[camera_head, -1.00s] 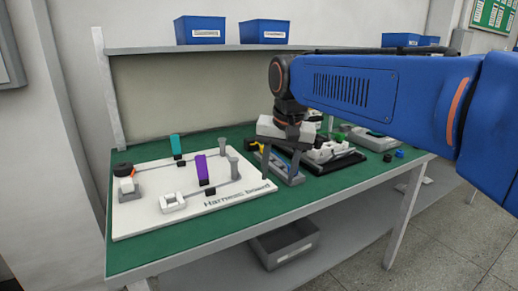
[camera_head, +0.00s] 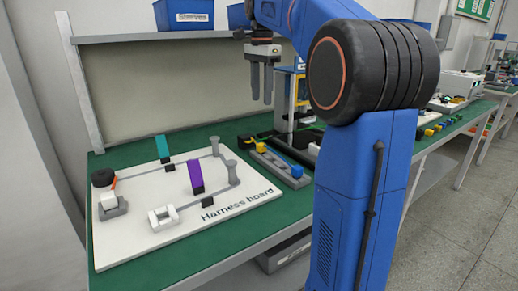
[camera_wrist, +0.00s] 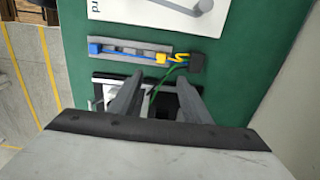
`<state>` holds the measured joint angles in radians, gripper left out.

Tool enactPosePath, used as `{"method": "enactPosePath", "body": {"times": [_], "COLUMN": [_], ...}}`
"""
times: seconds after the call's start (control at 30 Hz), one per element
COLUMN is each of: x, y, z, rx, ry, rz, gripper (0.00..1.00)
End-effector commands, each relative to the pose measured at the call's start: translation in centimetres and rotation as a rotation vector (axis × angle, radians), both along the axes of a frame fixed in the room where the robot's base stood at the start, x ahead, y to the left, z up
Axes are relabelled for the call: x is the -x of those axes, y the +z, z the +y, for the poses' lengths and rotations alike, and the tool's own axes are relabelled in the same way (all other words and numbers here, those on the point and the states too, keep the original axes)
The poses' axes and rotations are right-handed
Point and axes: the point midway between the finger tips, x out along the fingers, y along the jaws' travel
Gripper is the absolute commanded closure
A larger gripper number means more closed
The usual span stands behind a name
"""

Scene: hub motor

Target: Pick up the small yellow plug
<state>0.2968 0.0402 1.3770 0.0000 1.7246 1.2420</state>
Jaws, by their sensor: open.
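The small yellow plug (camera_wrist: 161,57) sits at one end of a grey slotted holder (camera_wrist: 130,42) in the wrist view; in the head view it shows as a small yellow spot (camera_head: 261,147). A blue plug (camera_wrist: 94,48) is at the holder's other end, also seen in the head view (camera_head: 297,171). Yellow and green wires lead near a dark block (camera_wrist: 196,62). My gripper (camera_wrist: 160,82) is open and empty. In the head view my gripper (camera_head: 261,100) points down above the bench, clear of the holder.
The white harness board (camera_head: 235,212) with purple and teal clips lies left of the holder on the green bench (camera_head: 125,148). A shelf (camera_head: 140,39) with blue bins (camera_head: 183,15) is behind. A black tray (camera_wrist: 105,80) lies beside the holder. My arm hides the bench's middle.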

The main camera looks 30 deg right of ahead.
Motion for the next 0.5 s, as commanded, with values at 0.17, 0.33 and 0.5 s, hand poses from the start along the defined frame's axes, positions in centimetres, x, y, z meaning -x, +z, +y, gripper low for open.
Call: {"method": "enactPosePath", "body": {"times": [0.17,0.33,0.5], "x": [0.1,0.1,0.1], "y": [-2.7,-5.7,-8.7], "z": [0.0,0.0,0.0], "rx": [-0.001,-0.001,-0.001], "ry": [0.000,0.001,0.002], "rz": [0.004,0.003,0.002], "gripper": [0.56,0.56,0.56]}}
